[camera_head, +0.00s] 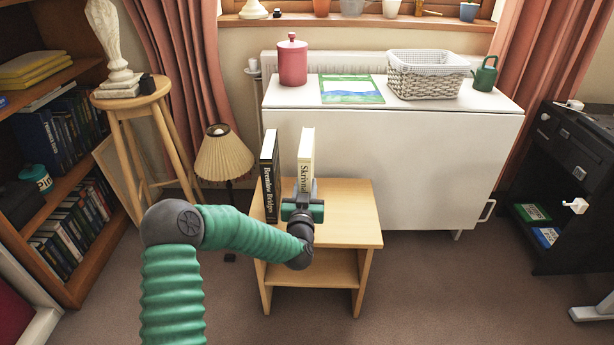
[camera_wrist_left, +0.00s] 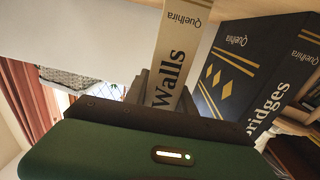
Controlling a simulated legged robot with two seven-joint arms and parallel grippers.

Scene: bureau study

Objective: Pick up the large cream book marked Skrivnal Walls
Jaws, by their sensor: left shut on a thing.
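The cream book (camera_head: 306,156), its spine lettered "Skriv...", stands upright on a small wooden side table (camera_head: 345,215). In the left wrist view the cream book (camera_wrist_left: 180,60) shows "Walls" and "Quelhira" on its spine. My left gripper (camera_head: 302,198) is at the lower part of its spine and is shut on it. The fingers (camera_wrist_left: 150,92) are partly hidden behind the gripper body. A black book (camera_head: 269,178) marked "Bremlow Bridges" stands upright to the left, apart from the cream book. My right gripper is not in view.
A white cabinet (camera_head: 400,165) stands close behind the side table, bearing a red canister (camera_head: 292,63), a wicker basket (camera_head: 428,78) and a green watering can (camera_head: 485,75). A lamp (camera_head: 224,155) and wooden stool (camera_head: 140,110) stand left. The side table's right part is bare.

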